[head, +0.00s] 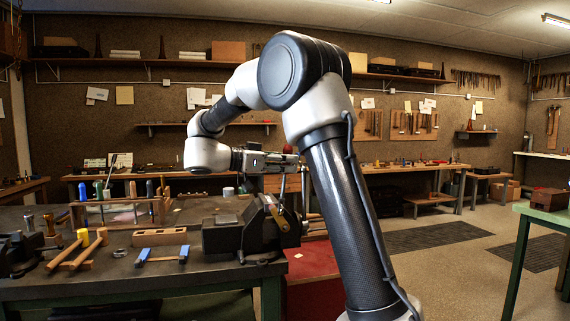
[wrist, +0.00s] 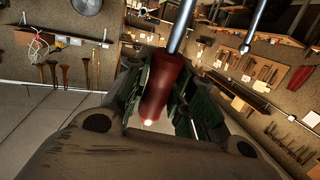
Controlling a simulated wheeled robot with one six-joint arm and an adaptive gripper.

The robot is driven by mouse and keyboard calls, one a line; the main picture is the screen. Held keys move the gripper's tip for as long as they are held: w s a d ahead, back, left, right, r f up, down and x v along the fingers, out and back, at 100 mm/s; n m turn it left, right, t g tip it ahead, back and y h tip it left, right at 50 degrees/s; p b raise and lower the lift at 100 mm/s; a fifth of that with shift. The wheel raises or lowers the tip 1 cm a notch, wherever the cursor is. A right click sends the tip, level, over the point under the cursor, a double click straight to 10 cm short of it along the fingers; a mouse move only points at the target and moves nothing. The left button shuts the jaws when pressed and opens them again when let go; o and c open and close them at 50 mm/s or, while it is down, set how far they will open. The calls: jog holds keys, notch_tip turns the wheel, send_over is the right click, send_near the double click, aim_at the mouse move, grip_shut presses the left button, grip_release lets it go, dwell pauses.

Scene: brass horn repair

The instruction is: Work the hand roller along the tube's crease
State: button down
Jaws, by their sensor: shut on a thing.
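My gripper (head: 296,163) is above and slightly right of the bench vise (head: 240,233) in the head view. In the wrist view my gripper (wrist: 168,88) has its dark green fingers closed around the red handle of a tool, which I take for the hand roller (wrist: 162,90). A bright metal shaft runs from the handle out of the top of the wrist view; its working end is not seen there. A small brass-coloured piece (head: 279,218), perhaps the tube, shows at the vise's right end. Its crease is too small to make out, and I cannot tell whether the tool touches it.
Left of the vise, the bench holds a wooden block (head: 159,236), a blue-ended clamp (head: 162,256), wooden mallets (head: 78,247) and a rack of handled tools (head: 120,210). A second slim metal rod (wrist: 252,28) shows in the wrist view. Floor at right is open.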

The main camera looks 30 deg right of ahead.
jog(key=shift+s+a+f, duration=0.1)
jog(key=shift+s, duration=0.25)
jog(key=shift+s+a, duration=0.15)
jog(key=shift+s, duration=0.4)
jog(key=shift+s+a, duration=0.15)
jog(key=shift+s, duration=0.25)
